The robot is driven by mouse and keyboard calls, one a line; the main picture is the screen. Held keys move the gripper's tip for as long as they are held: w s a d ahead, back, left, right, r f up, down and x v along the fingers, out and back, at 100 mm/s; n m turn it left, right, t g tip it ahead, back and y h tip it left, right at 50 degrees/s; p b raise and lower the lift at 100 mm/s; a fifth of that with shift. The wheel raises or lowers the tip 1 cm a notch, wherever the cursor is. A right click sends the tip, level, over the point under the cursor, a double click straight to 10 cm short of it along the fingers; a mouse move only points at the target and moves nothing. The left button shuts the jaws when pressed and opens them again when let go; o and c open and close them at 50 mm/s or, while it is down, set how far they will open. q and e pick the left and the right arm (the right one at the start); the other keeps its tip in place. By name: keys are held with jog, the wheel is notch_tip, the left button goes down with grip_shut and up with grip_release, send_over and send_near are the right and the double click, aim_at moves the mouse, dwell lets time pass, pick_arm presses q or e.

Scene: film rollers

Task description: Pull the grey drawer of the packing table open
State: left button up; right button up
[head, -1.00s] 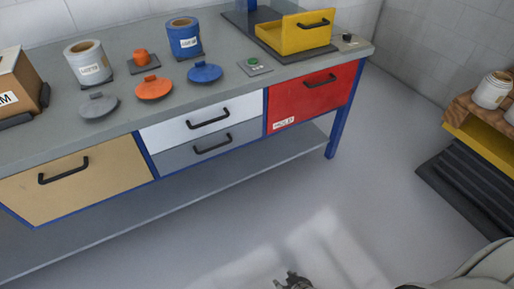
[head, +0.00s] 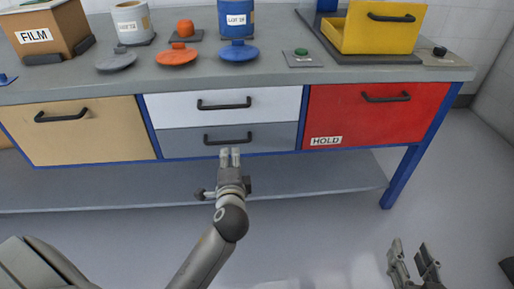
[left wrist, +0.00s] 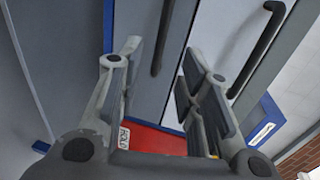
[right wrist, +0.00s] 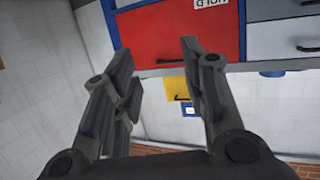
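The grey drawer (head: 180,143) is shut, flush in the packing table's front under the white drawer (head: 272,103). Its black bar handle (head: 228,138) runs level in the head view. My left gripper (head: 231,153) is just below and in front of this handle in the head view. In the left wrist view the left gripper (left wrist: 160,60) is open, and the grey drawer's handle (left wrist: 162,38) shows between and beyond its fingers; contact cannot be told. My right gripper (head: 413,250) is open and empty, low at the right; it also shows open in the right wrist view (right wrist: 160,58).
The red drawer (head: 350,115) marked HOLD is to the right, a tan drawer (head: 100,140) to the left. A lower shelf (head: 310,183) runs beneath the drawers. Pots, lids and a yellow bin (head: 375,35) stand on the tabletop (head: 185,75). Floor in front is clear.

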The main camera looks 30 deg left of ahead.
aim_at(230, 141)
pick_arm(q)
jog(key=b+x, duration=0.1)
jog(key=x, duration=0.4)
jog(key=shift+w+a, duration=0.25)
jog(key=shift+w, duration=0.05)
jog(key=shift+b+x, duration=0.85)
jog(key=shift+x, duration=1.65)
pick_arm(e)
notch_tip(230, 141, up, 13)
jog(key=a+t+y, duration=0.1)
jog(key=t+y, duration=0.1)
jog(key=t, duration=0.5)
jog(key=shift+s+a+f+t+y, duration=0.15)
jog(key=shift+s+a+t+y, duration=0.15)
jog(key=shift+s+a, duration=0.1)
pick_arm(q)
jog(key=shift+c, duration=0.2)
grip_shut()
